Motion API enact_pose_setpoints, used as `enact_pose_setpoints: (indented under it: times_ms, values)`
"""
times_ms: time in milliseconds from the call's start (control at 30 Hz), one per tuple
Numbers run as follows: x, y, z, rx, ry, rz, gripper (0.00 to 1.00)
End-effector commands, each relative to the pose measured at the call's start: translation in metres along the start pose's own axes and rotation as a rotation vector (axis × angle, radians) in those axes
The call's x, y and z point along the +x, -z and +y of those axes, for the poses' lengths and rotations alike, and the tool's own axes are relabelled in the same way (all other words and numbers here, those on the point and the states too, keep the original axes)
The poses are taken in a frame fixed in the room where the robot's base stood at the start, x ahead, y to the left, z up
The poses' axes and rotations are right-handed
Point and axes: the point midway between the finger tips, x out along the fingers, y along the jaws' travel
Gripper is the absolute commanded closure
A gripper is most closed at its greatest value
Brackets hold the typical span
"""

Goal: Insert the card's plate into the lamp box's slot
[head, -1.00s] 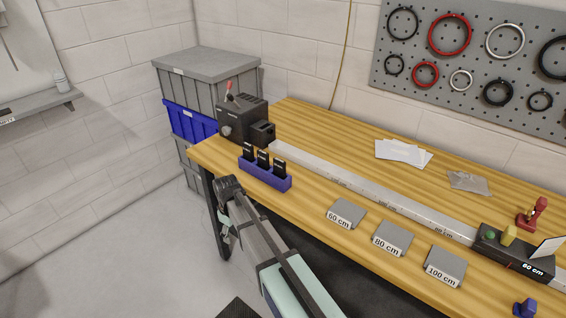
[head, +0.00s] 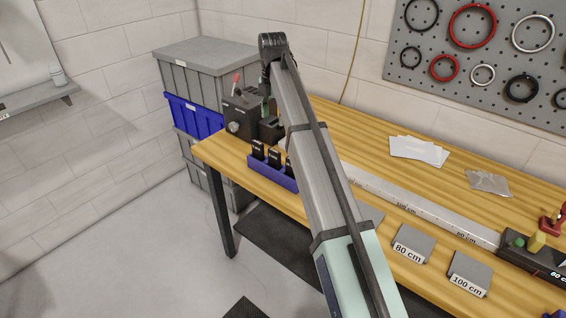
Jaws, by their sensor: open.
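The lamp box (head: 240,112) is a dark box with a red-tipped lever and a side knob, at the far left end of the bench. A dark block (head: 270,129) projects from its right side toward the rail. Its slot is too small to make out. Black cards (head: 274,158) stand upright in a purple rack (head: 262,171) in front of the box. My arm partly covers the rack's right end and at least one card. My arm rises across the middle, with its bend above the lamp box. My gripper cannot be made out.
A metal rail runs right along the wooden bench (head: 360,130) to a black carriage (head: 531,261). Grey blocks marked 80 cm (head: 413,243) and 100 cm (head: 470,274) lie at the front edge. White papers (head: 418,150) lie behind the rail. Storage crates (head: 203,75) stand left.

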Motion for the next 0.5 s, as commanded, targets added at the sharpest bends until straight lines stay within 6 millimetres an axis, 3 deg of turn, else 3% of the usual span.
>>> enact_pose_setpoints:
  times_ms: [267,500]
  values:
    - [0.024,0.001,-0.002,-0.056,0.004,0.003,0.33]
    - [0.070,0.001,-0.002,-0.053,0.004,0.002,0.33]
